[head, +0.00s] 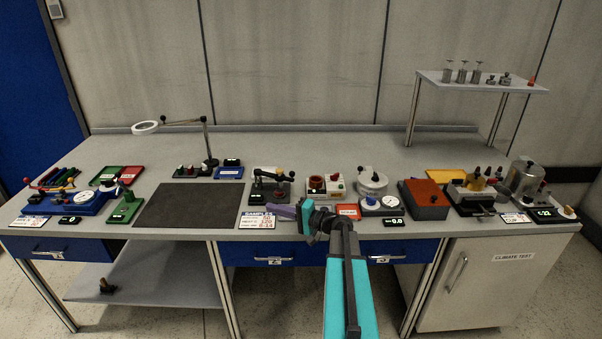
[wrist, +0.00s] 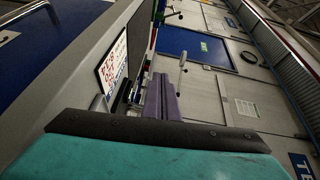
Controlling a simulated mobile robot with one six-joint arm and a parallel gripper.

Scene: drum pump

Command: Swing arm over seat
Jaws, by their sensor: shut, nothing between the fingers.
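I take this as the task's arm; the seat is too small to tell apart there. My gripper (head: 272,209) has purple fingers, pointing left at the bench's front edge, in front of and below this station, apart from it. In the wrist view the shut, empty fingers (wrist: 160,92) show beyond the teal wrist. A dark device (wrist: 124,98) shows partly beside them, too hidden to name.
A printed placard (head: 256,220) lies just left of my fingertips. A white box with a red ring (head: 334,193) and a white round pot (head: 372,181) stand right of the station. A dark mat (head: 190,205) lies left, clear. A magnifier lamp (head: 206,140) stands behind.

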